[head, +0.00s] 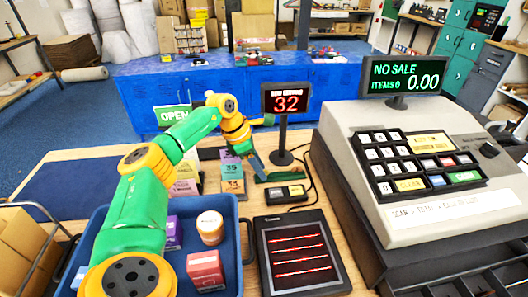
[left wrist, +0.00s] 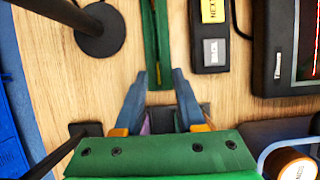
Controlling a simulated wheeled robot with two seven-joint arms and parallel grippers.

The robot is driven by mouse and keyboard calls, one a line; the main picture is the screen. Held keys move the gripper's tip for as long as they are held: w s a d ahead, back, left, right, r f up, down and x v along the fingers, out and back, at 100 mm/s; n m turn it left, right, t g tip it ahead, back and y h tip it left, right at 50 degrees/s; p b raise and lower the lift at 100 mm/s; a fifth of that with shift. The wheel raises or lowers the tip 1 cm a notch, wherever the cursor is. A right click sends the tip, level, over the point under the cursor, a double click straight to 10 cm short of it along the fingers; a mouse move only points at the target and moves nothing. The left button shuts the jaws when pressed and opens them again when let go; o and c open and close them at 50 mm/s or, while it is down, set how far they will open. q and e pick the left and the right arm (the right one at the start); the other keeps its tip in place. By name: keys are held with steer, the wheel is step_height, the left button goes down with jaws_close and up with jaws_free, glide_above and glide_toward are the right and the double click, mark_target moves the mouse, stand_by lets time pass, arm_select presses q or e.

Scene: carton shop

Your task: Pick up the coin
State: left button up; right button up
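I cannot make out the coin for certain. A narrow green holder with a dark groove (left wrist: 160,30) runs ahead of my left gripper in the left wrist view; a small yellow-gold piece shows in its near end, perhaps the coin on edge. In the head view the green holder (head: 280,177) lies on the counter at the foot of the display post. My left gripper (left wrist: 161,84) is open, its blue-grey fingers on either side of the holder's near end, with nothing clearly gripped. It also shows in the head view (head: 257,164). My right gripper is not in view.
The number display (head: 286,99) stands on a post just behind the holder. A small keypad (head: 284,194) and a black scanner (head: 297,256) lie to the right, by the cash register (head: 420,190). A blue tray (head: 231,272) with boxes is in front.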

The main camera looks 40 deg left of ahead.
arm_select(q)
steer(key=shift+w+a+f, duration=0.1)
steer(key=shift+w+f, duration=0.05)
steer(key=shift+f, duration=0.1)
steer(key=shift+r, duration=0.15)
steer(key=c, duration=0.6)
jaws_close()
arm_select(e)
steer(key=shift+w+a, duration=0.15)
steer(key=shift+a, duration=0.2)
